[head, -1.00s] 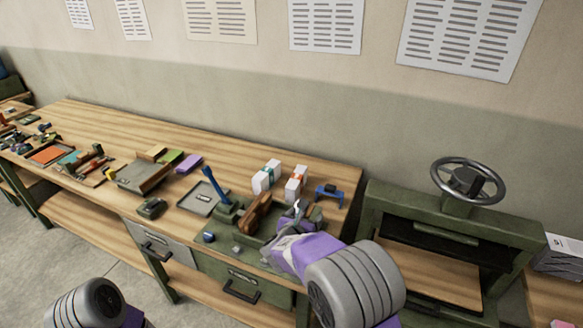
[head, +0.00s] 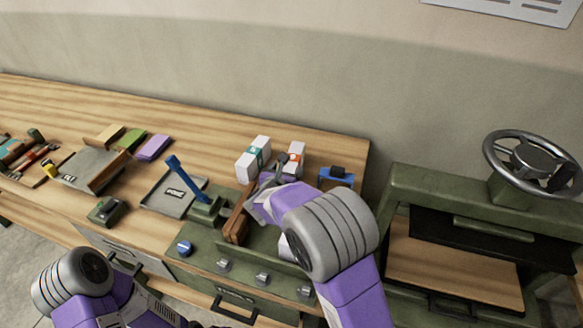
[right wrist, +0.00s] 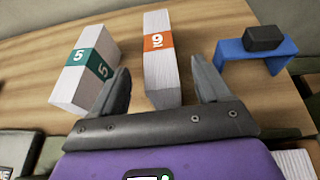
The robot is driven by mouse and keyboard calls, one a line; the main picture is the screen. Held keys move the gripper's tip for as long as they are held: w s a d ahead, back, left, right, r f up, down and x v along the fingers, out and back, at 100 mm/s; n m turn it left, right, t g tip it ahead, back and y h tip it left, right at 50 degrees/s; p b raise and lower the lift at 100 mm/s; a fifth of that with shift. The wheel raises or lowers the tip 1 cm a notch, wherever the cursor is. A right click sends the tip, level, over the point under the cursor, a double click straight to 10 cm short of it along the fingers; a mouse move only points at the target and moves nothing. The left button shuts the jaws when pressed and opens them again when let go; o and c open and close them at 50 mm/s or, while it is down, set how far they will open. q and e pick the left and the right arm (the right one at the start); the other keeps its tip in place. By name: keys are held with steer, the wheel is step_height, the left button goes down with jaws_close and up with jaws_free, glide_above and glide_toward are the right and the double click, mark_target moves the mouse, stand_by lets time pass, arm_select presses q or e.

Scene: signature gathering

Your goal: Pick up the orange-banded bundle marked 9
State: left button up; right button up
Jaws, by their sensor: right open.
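The orange-banded bundle (head: 297,150) is a white stack of paper standing at the back of the wooden bench. Its band reads 9 in the right wrist view (right wrist: 161,60). My right gripper (head: 277,172) is open and empty in front of it and hides part of it in the head view. In the right wrist view the bundle's near end lies between the two open fingers (right wrist: 160,72), with gaps on both sides. A teal-banded bundle marked 5 (right wrist: 88,72) stands just left of the left finger. My left arm shows at the lower left; its gripper is out of frame.
A blue stand with a dark block (right wrist: 258,50) is right of the bundle. A wooden-handled piece (head: 237,222), a tray with a blue lever (head: 176,190) and a blue knob (head: 184,248) are left of my right arm. A green press with a handwheel (head: 530,165) stands at right.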

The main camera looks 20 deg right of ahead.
mark_target(291, 163)
steer(key=x, duration=0.6)
steer(key=shift+w+d+f, duration=0.1)
steer(key=shift+w+f, duration=0.1)
steer(key=shift+w, duration=0.1)
steer(key=shift+r, duration=0.1)
steer(key=c, duration=1.3)
